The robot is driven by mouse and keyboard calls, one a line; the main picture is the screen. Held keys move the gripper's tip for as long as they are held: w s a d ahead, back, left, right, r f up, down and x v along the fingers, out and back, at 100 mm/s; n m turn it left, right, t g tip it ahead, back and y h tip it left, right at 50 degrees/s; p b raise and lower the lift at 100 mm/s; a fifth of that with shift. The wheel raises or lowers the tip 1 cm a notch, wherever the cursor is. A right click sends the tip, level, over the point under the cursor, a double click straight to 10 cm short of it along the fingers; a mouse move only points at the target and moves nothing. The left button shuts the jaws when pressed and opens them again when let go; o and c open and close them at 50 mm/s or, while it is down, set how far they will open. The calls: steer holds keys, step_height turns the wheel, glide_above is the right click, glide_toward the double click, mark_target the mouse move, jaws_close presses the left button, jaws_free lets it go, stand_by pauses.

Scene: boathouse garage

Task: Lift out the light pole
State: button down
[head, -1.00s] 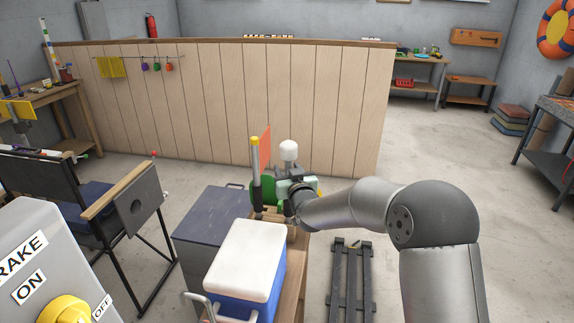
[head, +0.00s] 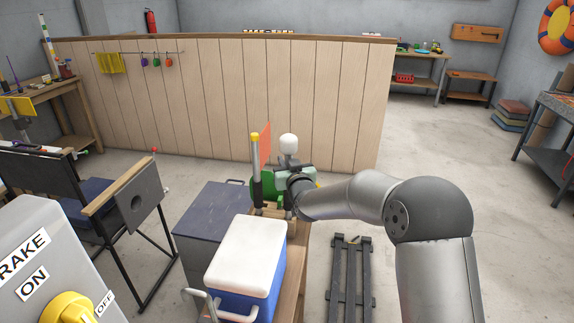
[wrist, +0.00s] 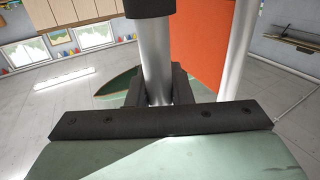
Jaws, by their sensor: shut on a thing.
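The light pole (head: 288,145) has a round white globe on top and stands upright at the far end of the wooden bench. My gripper (head: 290,172) is at the pole just below the globe. In the wrist view, my gripper's dark jaws (wrist: 158,88) are shut around the pole's silver shaft (wrist: 157,65), under a black collar.
A yellow-topped pole (head: 255,155) and an orange flag (head: 265,143) stand close on the left. A blue cooler with a white lid (head: 245,245) and a grey box (head: 205,222) are nearer. A plank partition (head: 230,100) stands behind.

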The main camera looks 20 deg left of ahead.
mark_target(287, 137)
steer(key=shift+r, duration=4.1)
